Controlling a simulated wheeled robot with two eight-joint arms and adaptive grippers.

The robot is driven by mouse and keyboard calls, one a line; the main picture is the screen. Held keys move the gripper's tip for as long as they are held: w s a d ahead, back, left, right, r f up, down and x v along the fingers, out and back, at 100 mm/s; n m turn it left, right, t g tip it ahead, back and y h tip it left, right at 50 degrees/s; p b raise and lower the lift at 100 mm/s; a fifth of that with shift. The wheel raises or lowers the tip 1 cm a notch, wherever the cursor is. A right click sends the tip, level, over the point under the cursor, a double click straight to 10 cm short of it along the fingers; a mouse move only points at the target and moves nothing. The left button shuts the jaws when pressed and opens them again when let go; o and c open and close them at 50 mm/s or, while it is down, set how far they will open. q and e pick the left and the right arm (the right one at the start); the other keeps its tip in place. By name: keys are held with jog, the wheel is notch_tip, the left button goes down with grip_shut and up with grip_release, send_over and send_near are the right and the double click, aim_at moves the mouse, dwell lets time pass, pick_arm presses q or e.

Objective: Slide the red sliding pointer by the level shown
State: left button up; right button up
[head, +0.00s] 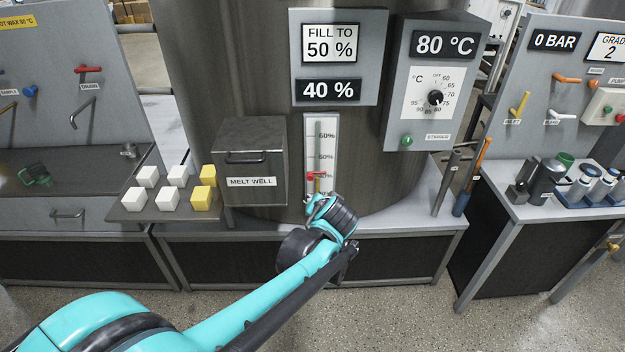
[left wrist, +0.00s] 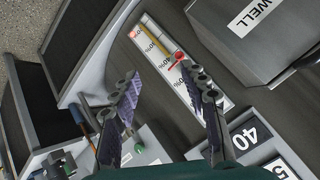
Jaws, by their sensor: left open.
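The red sliding pointer (head: 314,176) sits low on the white level scale (head: 321,128), close to the 40% mark. A narrow yellow column shows beside it, ending near the pointer. The sign (head: 330,43) reads "FILL TO 50 %" and the display (head: 329,90) below reads 40 %. My left gripper (head: 319,201) is in front of the scale's lower end, just below the pointer. In the left wrist view its two fingers (left wrist: 161,72) are spread apart and empty. The red pointer (left wrist: 179,57) shows just beyond the tips, nearer the right-hand finger. Contact cannot be told.
The melt well box (head: 252,160) stands just left of the scale. White and yellow blocks (head: 202,181) sit on a shelf further left. A gauge box (head: 433,80) reading 80 °C is at the upper right. The bench top (head: 400,205) right of the scale is mostly clear.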

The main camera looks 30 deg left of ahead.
pick_arm(q)
jog(key=w+a+f+y+b, duration=0.1)
jog(key=w+a+f+y, duration=0.15)
jog(key=w, duration=0.25)
jog(key=w+a+f+y, duration=0.1)
jog(key=w+a+f, duration=0.15)
jog(key=w, duration=0.25)
jog(key=m+t+y+b, duration=0.1)
jog(key=t+y, duration=0.1)
send_near(311, 178)
jog(key=w+a, duration=0.2)
jog(key=shift+y, duration=0.35)
jog(key=b+x, duration=0.1)
jog(key=x, duration=0.2)
jog(key=f+b+x, duration=0.1)
jog(key=x, duration=0.3)
jog(key=shift+s+d+f, duration=0.1)
jog(key=shift+d, duration=0.05)
jog(key=shift+w+a, duration=0.45)
grip_shut()
